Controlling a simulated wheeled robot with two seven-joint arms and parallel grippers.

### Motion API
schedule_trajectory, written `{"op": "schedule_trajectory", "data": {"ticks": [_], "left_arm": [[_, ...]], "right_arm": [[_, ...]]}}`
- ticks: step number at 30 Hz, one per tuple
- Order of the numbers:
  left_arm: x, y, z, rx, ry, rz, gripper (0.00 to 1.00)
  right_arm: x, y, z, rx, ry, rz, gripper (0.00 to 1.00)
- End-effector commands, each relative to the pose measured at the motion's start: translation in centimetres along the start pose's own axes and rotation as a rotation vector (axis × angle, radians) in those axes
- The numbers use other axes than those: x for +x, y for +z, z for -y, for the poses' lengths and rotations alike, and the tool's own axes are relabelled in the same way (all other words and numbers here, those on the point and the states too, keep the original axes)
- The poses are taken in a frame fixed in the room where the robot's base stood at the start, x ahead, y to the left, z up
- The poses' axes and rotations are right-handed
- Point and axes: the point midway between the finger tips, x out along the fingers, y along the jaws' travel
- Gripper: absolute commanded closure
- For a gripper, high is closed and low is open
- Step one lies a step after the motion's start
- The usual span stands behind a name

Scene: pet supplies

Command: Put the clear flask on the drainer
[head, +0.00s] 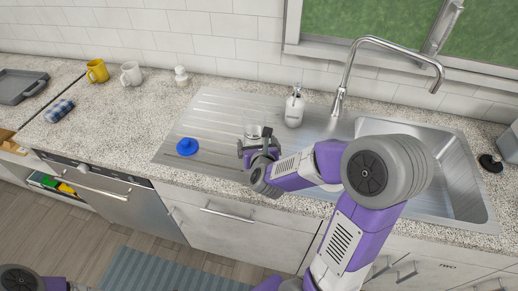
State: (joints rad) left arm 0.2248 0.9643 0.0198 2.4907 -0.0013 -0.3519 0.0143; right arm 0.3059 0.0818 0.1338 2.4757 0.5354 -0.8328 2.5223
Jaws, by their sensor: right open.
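The clear flask (252,131) appears as a small, pale, see-through shape on the ribbed steel drainer (222,110), just behind my right gripper. My right gripper (254,142) is open, low over the drainer's right part. Its fingers and wrist cover the lower part of the flask, so I cannot tell whether they touch it. Only a bit of my left arm shows at the bottom left corner; its gripper is out of view.
A blue object (187,146) sits on the drainer's left part. A white soap dispenser (295,108) stands behind the drainer, near the faucet (338,100). The sink basin (440,165) is to the right. A yellow mug (97,71) and a white mug (131,74) stand back left.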

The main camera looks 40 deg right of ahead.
Motion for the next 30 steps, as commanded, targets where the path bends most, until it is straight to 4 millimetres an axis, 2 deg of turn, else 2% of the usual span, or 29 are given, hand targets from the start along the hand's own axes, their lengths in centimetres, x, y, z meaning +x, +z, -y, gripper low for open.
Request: {"op": "schedule_trajectory", "data": {"ticks": [1, 3, 6, 12, 19, 30], "left_arm": [[-0.2, 0.0, -0.1, 0.000, 0.000, 0.000, 0.56], [0.0, 0.0, 0.0, 0.000, 0.000, 0.000, 0.56], [1.9, -0.1, 0.7, 0.000, 0.000, 0.000, 0.56], [3.6, -0.1, 1.4, 0.000, 0.000, 0.000, 0.56], [4.2, -0.2, 1.6, 0.000, 0.000, 0.000, 0.56], [4.2, -0.2, 1.6, 0.000, 0.000, 0.000, 0.56]], "right_arm": [[-1.4, 0.2, -0.1, 0.000, 0.002, 0.003, 0.00], [-2.8, 0.1, 0.0, 0.000, 0.000, 0.006, 0.00], [-3.1, -0.2, 0.1, -0.002, -0.009, 0.007, 0.00], [-4.4, -0.2, 0.1, -0.002, -0.007, 0.003, 0.00], [-5.2, -0.1, 0.0, -0.001, -0.002, 0.000, 0.00], [-5.3, 0.0, 0.0, -0.001, 0.000, -0.001, 0.00]]}}
